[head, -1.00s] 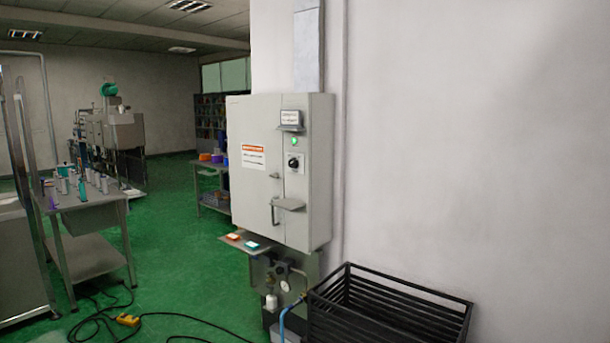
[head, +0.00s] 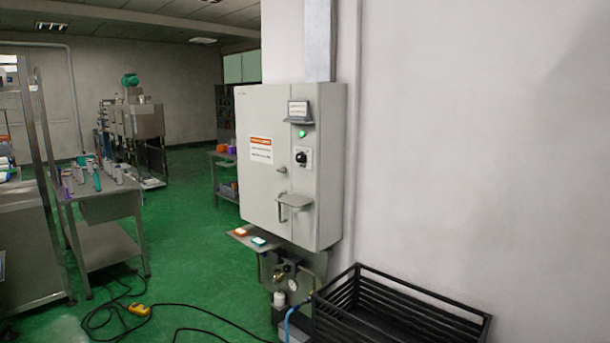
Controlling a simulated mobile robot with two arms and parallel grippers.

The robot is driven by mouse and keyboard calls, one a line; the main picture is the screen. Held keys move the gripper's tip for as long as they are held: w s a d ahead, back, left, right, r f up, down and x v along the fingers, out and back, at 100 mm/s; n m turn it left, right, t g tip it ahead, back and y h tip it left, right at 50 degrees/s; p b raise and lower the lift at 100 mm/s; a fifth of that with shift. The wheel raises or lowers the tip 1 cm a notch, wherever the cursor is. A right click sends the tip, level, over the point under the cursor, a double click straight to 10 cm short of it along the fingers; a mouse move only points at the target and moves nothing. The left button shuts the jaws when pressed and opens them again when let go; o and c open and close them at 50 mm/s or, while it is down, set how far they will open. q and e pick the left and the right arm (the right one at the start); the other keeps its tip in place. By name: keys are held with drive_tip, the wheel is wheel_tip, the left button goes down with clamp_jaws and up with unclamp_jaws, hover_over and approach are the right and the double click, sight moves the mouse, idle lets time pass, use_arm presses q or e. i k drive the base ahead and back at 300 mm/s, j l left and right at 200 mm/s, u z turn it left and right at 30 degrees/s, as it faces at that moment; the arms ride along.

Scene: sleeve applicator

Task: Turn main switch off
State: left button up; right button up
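A green lamp (head: 302,134) glows just above the switch. Neither of my grippers shows in the head view.
A black slatted crate (head: 400,305) stands on the floor below and right of the cabinet. Black cables and a yellow box (head: 138,310) lie on the green floor. A metal table (head: 105,190) with several bottles stands at left.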

sight(300, 158)
drive_tip(key=i+j, duration=0.35)
drive_tip(key=i, duration=0.15)
drive_tip(key=i+j+z, duration=0.15)
drive_tip(key=i+j, duration=0.25)
drive_tip(key=i, duration=0.1)
